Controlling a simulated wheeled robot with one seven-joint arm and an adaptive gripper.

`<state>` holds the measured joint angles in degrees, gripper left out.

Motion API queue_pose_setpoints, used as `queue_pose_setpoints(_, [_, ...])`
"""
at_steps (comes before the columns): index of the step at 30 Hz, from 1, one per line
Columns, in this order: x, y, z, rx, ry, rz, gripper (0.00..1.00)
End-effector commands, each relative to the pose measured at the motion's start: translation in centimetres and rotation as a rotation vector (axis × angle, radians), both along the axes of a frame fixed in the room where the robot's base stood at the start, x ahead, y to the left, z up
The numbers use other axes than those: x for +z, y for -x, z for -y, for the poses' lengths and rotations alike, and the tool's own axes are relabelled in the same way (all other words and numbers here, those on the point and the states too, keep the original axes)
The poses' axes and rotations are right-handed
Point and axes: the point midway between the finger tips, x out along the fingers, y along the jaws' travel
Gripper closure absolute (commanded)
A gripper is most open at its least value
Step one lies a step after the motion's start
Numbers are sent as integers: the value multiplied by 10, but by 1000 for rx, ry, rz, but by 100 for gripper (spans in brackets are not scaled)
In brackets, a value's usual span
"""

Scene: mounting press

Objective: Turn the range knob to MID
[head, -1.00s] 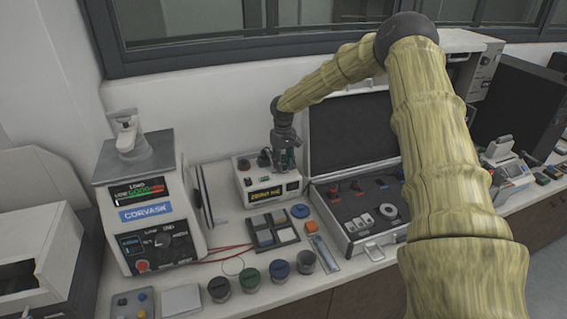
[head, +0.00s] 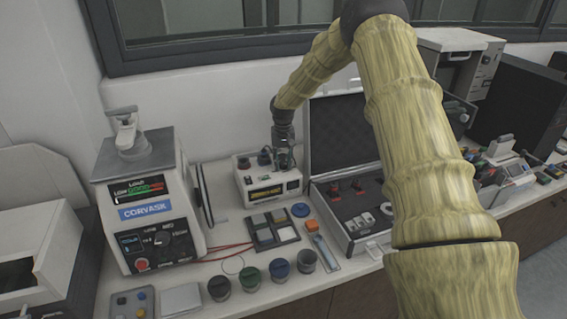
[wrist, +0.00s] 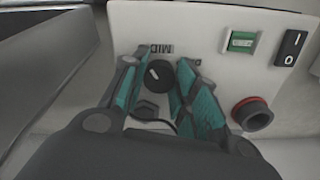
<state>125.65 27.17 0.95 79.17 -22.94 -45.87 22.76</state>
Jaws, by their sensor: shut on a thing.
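The range knob (wrist: 160,76) is a round black knob with a white pointer mark, on the top face of a white box (head: 243,190). In the wrist view a MID label (wrist: 158,49) is printed just beyond it, and the pointer mark slants toward the upper left, on the label side. My gripper (wrist: 152,84) has its teal fingers on either side of the knob and is shut on it. In the head view my gripper (head: 284,157) is over the right part of the box top, and the knob is hidden there.
The box also carries a red-ringed black knob (wrist: 254,113), a green indicator (wrist: 241,41) and a black rocker switch (wrist: 291,48). An open case (head: 345,140) stands close on the right. A CORVASK machine (head: 140,212) is at left. Several cups and a tile tray (head: 271,228) are in front.

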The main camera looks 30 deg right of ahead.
Motion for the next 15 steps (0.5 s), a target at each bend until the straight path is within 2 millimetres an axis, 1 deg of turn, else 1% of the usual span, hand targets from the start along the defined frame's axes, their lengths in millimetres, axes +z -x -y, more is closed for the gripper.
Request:
queue_pose_setpoints(6, [1, -1, 1, -200, 5, 2, 94])
queue_pose_setpoints(15, [1, -2, 0, -429, 3, 3, 94])
